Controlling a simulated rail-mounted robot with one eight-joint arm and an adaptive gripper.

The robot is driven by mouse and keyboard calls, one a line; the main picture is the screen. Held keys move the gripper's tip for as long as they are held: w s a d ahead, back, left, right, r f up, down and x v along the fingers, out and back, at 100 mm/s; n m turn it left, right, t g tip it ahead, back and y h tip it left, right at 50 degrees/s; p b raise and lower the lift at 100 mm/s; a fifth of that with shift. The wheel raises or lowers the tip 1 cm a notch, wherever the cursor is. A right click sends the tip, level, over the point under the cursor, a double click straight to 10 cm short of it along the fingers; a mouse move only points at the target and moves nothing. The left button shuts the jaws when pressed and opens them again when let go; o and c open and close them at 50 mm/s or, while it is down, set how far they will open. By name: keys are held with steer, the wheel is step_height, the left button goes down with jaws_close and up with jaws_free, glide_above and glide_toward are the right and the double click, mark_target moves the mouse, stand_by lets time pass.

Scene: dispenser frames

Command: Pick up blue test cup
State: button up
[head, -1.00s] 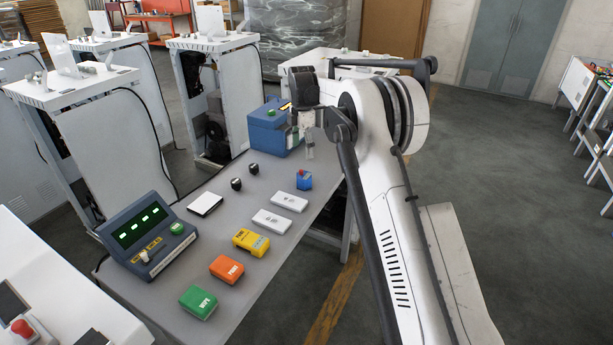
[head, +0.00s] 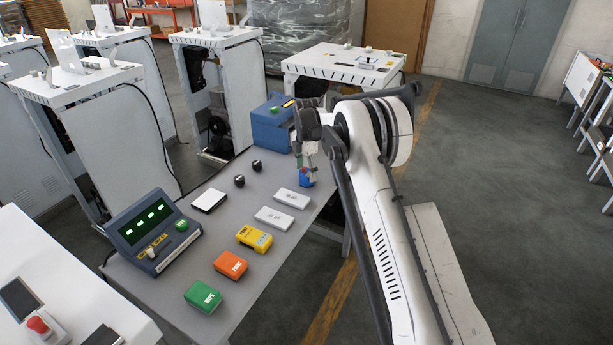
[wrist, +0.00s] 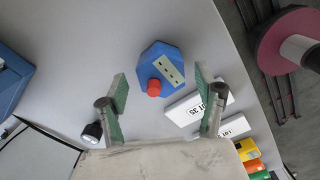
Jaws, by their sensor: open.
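The blue test cup (head: 306,179) stands on the grey table near its far right edge. In the wrist view the cup (wrist: 149,61) has an angular blue body, a red knob and a pale strip with dark marks. My gripper (head: 306,156) is just above the cup in the head view and partly covers it. In the wrist view my gripper (wrist: 161,88) is open. Its two green-padded fingers stand to either side of the cup's near part with gaps, and nothing is between the pads in a grip.
White labelled boxes (head: 274,218) lie close to the cup, one near the right finger. Yellow (head: 254,238), orange (head: 230,265) and green (head: 203,296) boxes line the table's right side. A blue machine (head: 270,128) stands behind, black knobs (head: 257,165) to the left.

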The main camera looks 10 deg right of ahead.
mark_target(307, 172)
steer(key=shift+d+f+p, duration=0.1)
steer(key=shift+f+p, duration=0.3)
steer(key=shift+f, duration=1.4)
steer(key=c, duration=1.4)
steer(key=shift+o, duration=0.2)
steer(key=shift+r, duration=0.1)
